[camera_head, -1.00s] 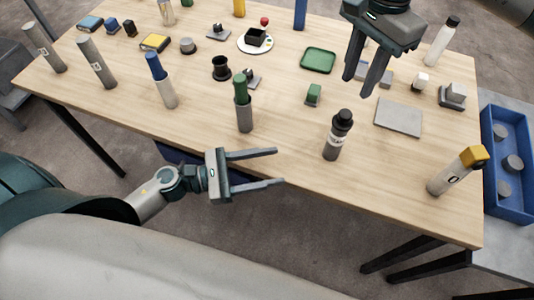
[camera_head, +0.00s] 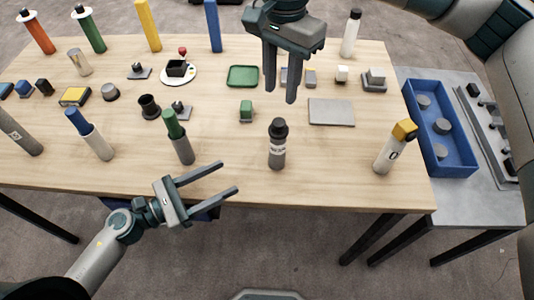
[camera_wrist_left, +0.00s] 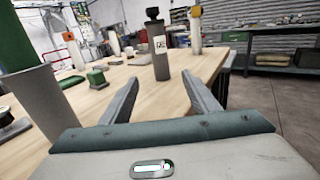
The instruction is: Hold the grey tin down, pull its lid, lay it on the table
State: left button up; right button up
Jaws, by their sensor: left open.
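A grey tin with a black knobbed lid and a white label (camera_head: 278,150) stands upright near the table's front edge; it also shows in the left wrist view (camera_wrist_left: 162,63), beyond the fingers. Another grey tin with a green top (camera_head: 183,150) stands to its left, partly cut off in the wrist view (camera_wrist_left: 38,100). I cannot tell for certain which one the task means. My left gripper (camera_head: 229,178) is open and empty at the front edge, between the two tins, touching neither. My right gripper (camera_head: 281,95) hangs fingers down above the table, apart from the black-lidded tin, fingers spread and empty.
A white bottle with a yellow cap (camera_head: 393,150) stands at the right front. A grey plate (camera_head: 331,113) lies flat behind the black-lidded tin, with a green tray (camera_head: 243,76) further back. A blue bin (camera_head: 447,160) is off the table's right side. Bare tabletop surrounds the black-lidded tin.

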aim_at(270, 156)
pick_arm(q)
jog(key=x, duration=1.7)
jog(key=c, duration=1.2)
pick_arm(e)
jog(key=o, duration=0.8)
jog(key=shift+c, duration=0.2)
jog(key=m, duration=0.5)
jog(key=r+m, duration=0.1)
jog(key=m, duration=0.2)
jog(key=shift+f, duration=0.15)
jog(key=shift+f, duration=5.9)
jog(key=shift+c, duration=0.6)
